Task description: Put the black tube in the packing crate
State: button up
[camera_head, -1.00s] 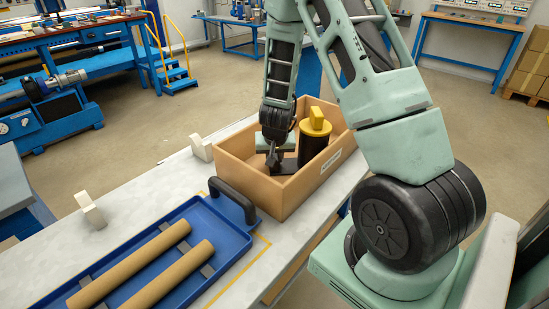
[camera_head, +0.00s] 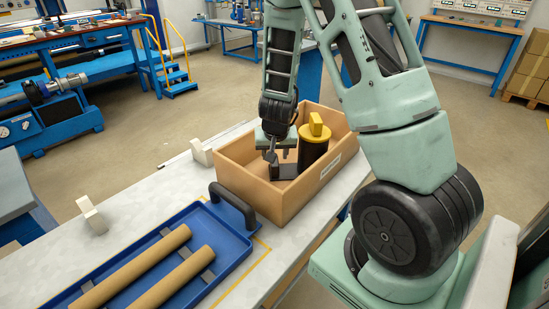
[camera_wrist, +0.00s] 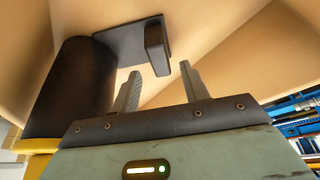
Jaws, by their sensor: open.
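A black cylinder (camera_head: 311,154) with a yellow cap and raised yellow grip stands upright inside the open tan packing crate (camera_head: 262,190). It is the only black tube-like thing I see. In the wrist view the black cylinder (camera_wrist: 72,88) is at the left, beside my fingers. My gripper (camera_head: 276,156) is inside the crate, left of the cylinder, pointing down. In the wrist view my gripper (camera_wrist: 160,74) is open with nothing between its fingers. A dark flat plate with an upright block (camera_wrist: 155,45) lies beyond the fingertips.
A blue tray (camera_head: 236,255) with a black handle holds two brown tubes (camera_head: 130,265), left of the crate. Two small off-white blocks (camera_head: 92,215) stand along the table's far edge. The crate walls surround my gripper closely. Table space (camera_head: 150,190) behind the tray is clear.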

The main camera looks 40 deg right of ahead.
jog(key=p+v, duration=0.2)
jog(key=v, duration=0.5)
jog(key=s+a+r+n+y, duration=0.2)
jog(key=a, duration=0.6)
jog(key=s+a+r+n+g+y, duration=0.1)
jog(key=s+a+r+n, duration=0.15)
jog(key=a, duration=0.55)
jog(key=s+a+r+n+y, duration=0.1)
jog(key=a+r+n+y, duration=0.15)
jog(key=a, duration=0.55)
jog(key=s+a+r+n+g+h, duration=0.1)
jog(key=s+a+n, duration=0.3)
jog(key=s, duration=0.4)
jog(key=s+a+r+n+g+h, duration=0.1)
jog(key=s+a+r+n, duration=0.2)
jog(key=s, duration=0.5)
jog(key=shift+a+n, duration=0.8)
jog(key=shift+a, duration=0.05)
jog(key=shift+s, duration=0.1)
